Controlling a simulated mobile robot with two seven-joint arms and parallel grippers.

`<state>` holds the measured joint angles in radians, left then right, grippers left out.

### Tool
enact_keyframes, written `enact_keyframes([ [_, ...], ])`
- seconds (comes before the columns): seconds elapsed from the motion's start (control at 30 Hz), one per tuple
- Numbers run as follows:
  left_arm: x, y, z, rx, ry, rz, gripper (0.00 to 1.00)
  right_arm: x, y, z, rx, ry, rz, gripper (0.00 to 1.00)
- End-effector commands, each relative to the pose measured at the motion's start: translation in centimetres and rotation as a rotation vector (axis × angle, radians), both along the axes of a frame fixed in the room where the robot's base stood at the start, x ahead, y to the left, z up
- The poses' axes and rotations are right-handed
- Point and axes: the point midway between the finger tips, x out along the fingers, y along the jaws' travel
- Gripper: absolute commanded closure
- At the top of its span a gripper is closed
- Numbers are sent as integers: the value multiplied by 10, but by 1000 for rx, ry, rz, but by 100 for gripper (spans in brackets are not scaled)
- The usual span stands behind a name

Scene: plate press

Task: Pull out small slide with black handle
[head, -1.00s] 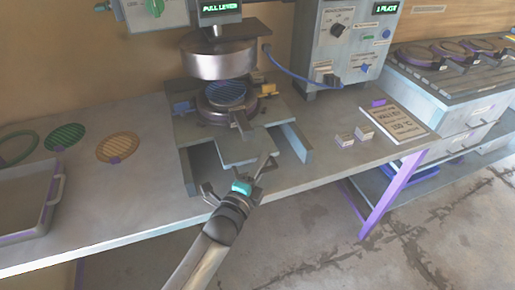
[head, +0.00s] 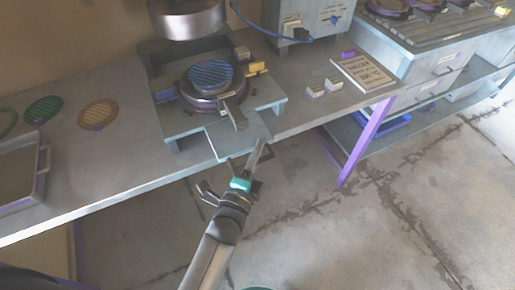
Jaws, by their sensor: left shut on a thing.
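The small slide (head: 228,143) is a grey plate that juts out from the front of the press platform, past the table's front edge. The round mold (head: 203,92) with a blue ribbed disc (head: 210,75) and a dark grey handle (head: 236,114) sits behind it, in front of and below the metal press head (head: 187,20). My left gripper (head: 238,168) is at the slide's front edge, shut on the slide. The black handle cannot be made out there, as the gripper hides that spot. My right gripper is not in view.
A grey tray (head: 42,184) and green and orange ribbed discs (head: 98,114) lie on the table to the left. Small blocks (head: 316,90) and a sign (head: 363,73) lie to the right. The floor before the table is open.

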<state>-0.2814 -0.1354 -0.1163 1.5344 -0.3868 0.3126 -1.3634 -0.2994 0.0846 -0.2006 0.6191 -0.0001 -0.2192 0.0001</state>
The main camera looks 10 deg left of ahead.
Motion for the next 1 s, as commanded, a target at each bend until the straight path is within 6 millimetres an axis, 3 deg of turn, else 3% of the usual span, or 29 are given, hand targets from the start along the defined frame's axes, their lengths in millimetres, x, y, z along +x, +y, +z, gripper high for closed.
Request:
enact_keyframes([
  [0.03, -3, 1, -8, 0, 23, 2, 100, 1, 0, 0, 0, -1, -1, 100],
  [0.17, -3, 1, -8, 1, 23, 2, 100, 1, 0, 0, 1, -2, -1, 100],
  [0.2, -3, 1, -8, 1, 23, 2, 75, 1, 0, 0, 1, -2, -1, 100],
  [0.4, -2, 1, -6, 1, 17, 2, 55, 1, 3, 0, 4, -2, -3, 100],
  [0.77, -7, 2, -4, 1, 11, 1, 55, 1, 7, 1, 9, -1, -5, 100],
  [1.0, -43, 9, -3, 2, 13, 1, 55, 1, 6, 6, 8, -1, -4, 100],
])
